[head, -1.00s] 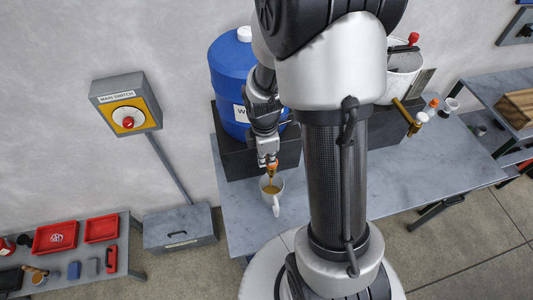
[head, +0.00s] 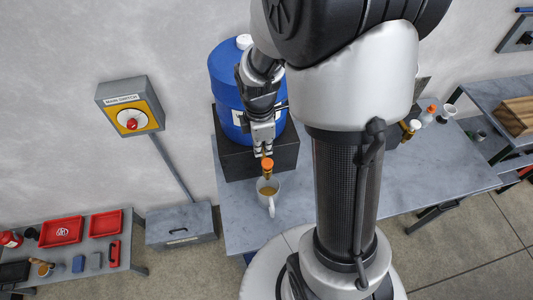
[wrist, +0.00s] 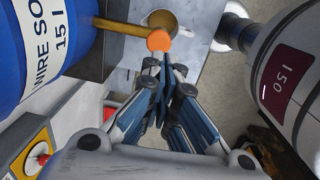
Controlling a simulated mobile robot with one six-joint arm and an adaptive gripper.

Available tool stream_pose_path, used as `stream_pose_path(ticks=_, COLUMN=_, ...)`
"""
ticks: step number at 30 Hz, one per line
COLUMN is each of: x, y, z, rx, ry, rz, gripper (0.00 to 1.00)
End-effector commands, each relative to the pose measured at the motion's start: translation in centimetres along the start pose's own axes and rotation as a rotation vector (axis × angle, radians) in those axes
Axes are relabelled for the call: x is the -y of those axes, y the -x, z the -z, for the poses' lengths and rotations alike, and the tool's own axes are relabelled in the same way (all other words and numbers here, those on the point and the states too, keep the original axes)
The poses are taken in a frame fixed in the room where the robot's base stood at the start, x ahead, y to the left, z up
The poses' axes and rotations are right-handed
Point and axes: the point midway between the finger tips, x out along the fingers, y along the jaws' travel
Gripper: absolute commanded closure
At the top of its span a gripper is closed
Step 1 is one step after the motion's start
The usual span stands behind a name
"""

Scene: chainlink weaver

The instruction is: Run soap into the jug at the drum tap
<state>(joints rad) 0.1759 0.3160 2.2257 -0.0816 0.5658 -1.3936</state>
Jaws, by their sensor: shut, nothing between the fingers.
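The blue drum (head: 226,68) stands on a dark block at the wall. Its label in the wrist view (wrist: 45,60) reads "WIRE SO" and "15 l", partly cut off. Its brass tap (wrist: 125,27) ends in an orange knob (head: 267,163). The white jug (head: 277,188) stands upright under the tap, handle to the front, with amber liquid inside. The tap partly covers the jug in the wrist view (wrist: 148,20). I cannot tell whether soap is running. My gripper (head: 263,153) is shut and empty, just above and behind the knob; whether it touches is unclear.
The bench (head: 236,226) is clear left of the jug. A main switch box (head: 130,106) hangs on the left wall. A low table (head: 125,254) at left holds red trays. My arm hides the bench's middle. Small bottles (head: 428,114) stand at the right.

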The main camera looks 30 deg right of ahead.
Motion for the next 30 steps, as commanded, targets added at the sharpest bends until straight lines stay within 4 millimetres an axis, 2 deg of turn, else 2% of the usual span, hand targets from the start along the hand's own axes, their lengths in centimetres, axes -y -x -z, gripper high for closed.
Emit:
stream_pose_path(ticks=3, x=-0.1, y=2.6, z=0.1, rx=-0.001, ry=0.001, rz=-0.006, gripper=1.0)
stream_pose_path(ticks=10, x=-0.1, y=5.4, z=0.0, rx=0.0, ry=0.001, rz=-0.002, gripper=1.0)
stream_pose_path(ticks=30, x=0.0, y=5.9, z=-0.1, rx=-0.002, ry=0.0, rz=0.0, gripper=1.0)
